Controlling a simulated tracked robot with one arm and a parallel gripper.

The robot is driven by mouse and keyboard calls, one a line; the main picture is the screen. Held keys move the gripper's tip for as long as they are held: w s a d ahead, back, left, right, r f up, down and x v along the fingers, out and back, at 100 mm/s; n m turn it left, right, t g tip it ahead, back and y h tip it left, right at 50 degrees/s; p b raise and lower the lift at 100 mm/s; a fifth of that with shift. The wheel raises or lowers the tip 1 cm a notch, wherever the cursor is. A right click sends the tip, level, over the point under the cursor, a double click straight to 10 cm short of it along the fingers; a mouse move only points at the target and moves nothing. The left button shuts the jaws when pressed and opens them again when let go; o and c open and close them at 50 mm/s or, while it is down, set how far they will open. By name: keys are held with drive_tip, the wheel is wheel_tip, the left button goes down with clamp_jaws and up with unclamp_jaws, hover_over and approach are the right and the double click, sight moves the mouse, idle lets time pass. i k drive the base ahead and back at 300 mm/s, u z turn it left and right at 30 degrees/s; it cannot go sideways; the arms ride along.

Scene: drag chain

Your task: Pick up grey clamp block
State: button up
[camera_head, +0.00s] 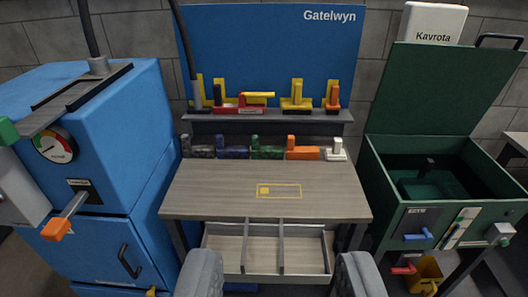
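A dark grey clamp block (201,152) with a grey upright at its left end sits at the left end of a row at the back of the wooden bench (215,196). A dark blue block (233,152) is close to its right. My gripper (279,272) shows as two grey fingers at the bottom edge, spread wide apart. It is open and empty, well in front of the grey block and in front of the bench drawer.
Green (268,152) and orange (304,153) blocks continue the row. A shelf (270,115) behind holds toggle clamps. A divided drawer (291,250) stands open. A blue cabinet (95,180) stands left, a green open-lidded box (400,190) right. The bench's middle is clear.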

sight(190, 151)
drive_tip(key=k, duration=1.3)
drive_tip(key=u, duration=0.55)
drive_tip(key=i, duration=0.95)
drive_tip(key=u, duration=0.6)
drive_tip(key=i, duration=1.55)
drive_tip(key=z, duration=0.85)
drive_tip(key=i, duration=1)
drive_tip(key=z, duration=0.75)
drive_tip(key=k, duration=0.6)
